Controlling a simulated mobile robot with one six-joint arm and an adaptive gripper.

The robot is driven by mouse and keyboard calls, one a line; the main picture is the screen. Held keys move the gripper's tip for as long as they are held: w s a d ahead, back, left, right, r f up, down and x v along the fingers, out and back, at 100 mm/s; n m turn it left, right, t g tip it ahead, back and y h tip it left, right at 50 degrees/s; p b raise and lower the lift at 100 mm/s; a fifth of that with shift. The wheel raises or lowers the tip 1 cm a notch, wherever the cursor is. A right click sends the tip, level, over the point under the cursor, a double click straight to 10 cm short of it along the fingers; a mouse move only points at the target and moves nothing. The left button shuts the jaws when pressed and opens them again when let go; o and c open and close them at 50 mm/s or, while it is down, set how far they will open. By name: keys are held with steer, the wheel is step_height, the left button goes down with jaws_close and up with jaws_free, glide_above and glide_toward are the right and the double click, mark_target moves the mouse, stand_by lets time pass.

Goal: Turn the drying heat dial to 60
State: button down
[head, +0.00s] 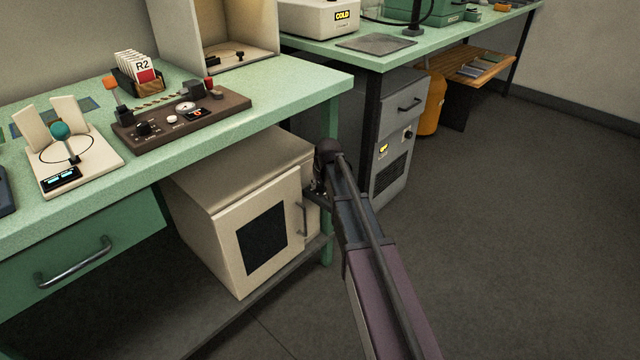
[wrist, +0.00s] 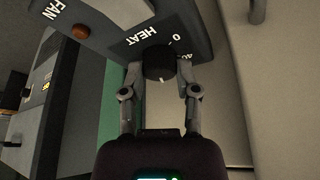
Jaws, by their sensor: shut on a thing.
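The black heat dial (wrist: 158,60) sits on a dark panel (wrist: 192,22) in the wrist view, under the white word HEAT. The marks 0 and what looks like 40 show beside it; no 60 can be read. A short white mark shows on the dial's near edge. My gripper (wrist: 160,70) has one finger on each side of the dial and is shut on it. In the head view my gripper (head: 318,188) is at the right side of the cream drying cabinet (head: 225,222), and the dial is hidden there.
In the head view the green bench (head: 300,92) overhangs the cabinet. A grey drawer unit (head: 392,150) stands just right of my arm. The floor (head: 500,220) at right is open.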

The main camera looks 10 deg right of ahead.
steer(key=shift+c, duration=1.7)
jaws_free()
steer(key=shift+n, duration=0.5)
steer(key=shift+n+y, duration=0.6)
steer(key=shift+n, duration=0.5)
steer(key=s+r+g+p, duration=0.1)
steer(key=s+r+p, duration=0.4)
steer(key=r+p, duration=0.3)
steer(key=s+r+n+g+p, duration=0.1)
steer(key=s+r+p, duration=0.5)
steer(key=r+p, duration=0.2)
steer(key=s+d+r+g+p, duration=0.1)
steer(key=s+r+g+p, duration=0.1)
steer(key=s+r+p, duration=0.3)
step_height(320, 180, up, 4)
steer(key=p, duration=0.5)
steer(key=shift+s, duration=0.2)
steer(key=shift+r, duration=0.15)
